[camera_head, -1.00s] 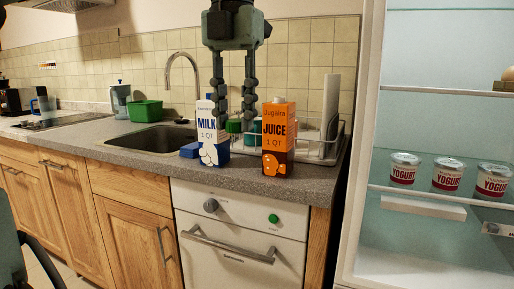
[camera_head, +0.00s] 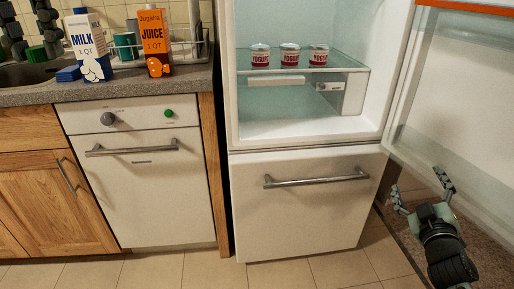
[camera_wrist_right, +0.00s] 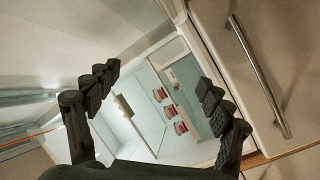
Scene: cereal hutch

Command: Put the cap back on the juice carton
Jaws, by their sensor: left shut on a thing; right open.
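The orange juice carton (camera_head: 157,45) stands upright on the counter near its right end, in front of a dish rack. The milk carton (camera_head: 90,48) stands left of it. My left gripper (camera_head: 34,45) is at the top left, left of the milk carton and apart from both cartons. It is shut on a small green thing (camera_head: 36,54), which looks like the cap. My right gripper (camera_head: 419,186) is open and empty, low on the right by the open fridge door. Its spread fingers also show in the right wrist view (camera_wrist_right: 158,78).
The fridge (camera_head: 232,100) stands open, with yogurt cups (camera_head: 290,56) on a shelf. Its door (camera_head: 450,100) swings out at the right, near my right gripper. A blue sponge (camera_head: 68,73) lies beside the milk carton. A teal cup (camera_head: 125,44) is in the dish rack (camera_head: 185,48).

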